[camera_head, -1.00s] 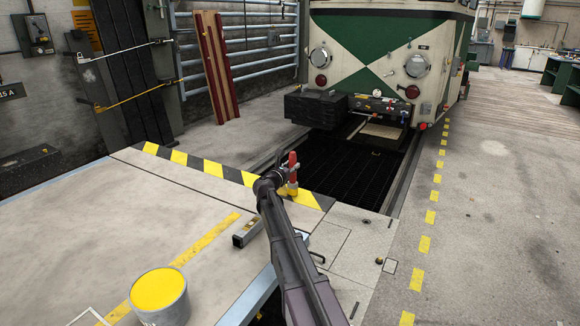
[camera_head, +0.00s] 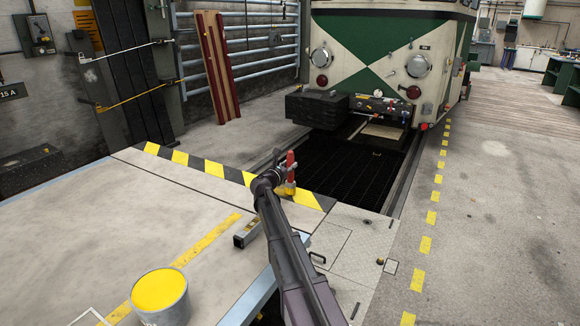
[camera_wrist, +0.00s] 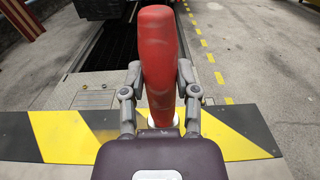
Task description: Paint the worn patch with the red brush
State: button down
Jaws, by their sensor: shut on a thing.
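My gripper (camera_wrist: 160,85) is shut on the upright red handle of the red brush (camera_wrist: 157,45). The handle stands between the two fingers, and the bristles are hidden in the wrist view. In the head view my gripper (camera_head: 278,180) holds the brush (camera_head: 291,165) near the right end of a black and yellow striped band (camera_head: 212,168). I cannot tell whether the brush touches the surface. No worn patch can be clearly made out. A pot (camera_head: 174,312) of yellow paint stands at the lower left.
A spirit level (camera_head: 246,236) lies left of my arm on the pale platform (camera_head: 120,225). The dark pit (camera_head: 345,165) lies beyond the band, under the green and white tram (camera_head: 385,50). A dashed yellow line (camera_head: 425,245) runs along the open floor at right.

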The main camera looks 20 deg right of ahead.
jog(key=shift+w, duration=0.1)
jog(key=shift+w+a, duration=0.45)
jog(key=shift+a, duration=0.05)
jog(key=shift+w, duration=0.1)
jog(key=shift+w+a, duration=0.45)
jog(key=shift+w, duration=0.15)
jog(key=shift+w, duration=0.1)
dwell(0.3)
jog(key=shift+w+a+f, duration=0.1)
jog(key=shift+w+a, duration=0.3)
jog(key=shift+a, duration=0.05)
jog(key=shift+w+a, duration=0.1)
jog(key=shift+w+a, duration=0.4)
jog(key=shift+w, duration=0.2)
jog(key=shift+w+a, duration=0.1)
dwell(0.4)
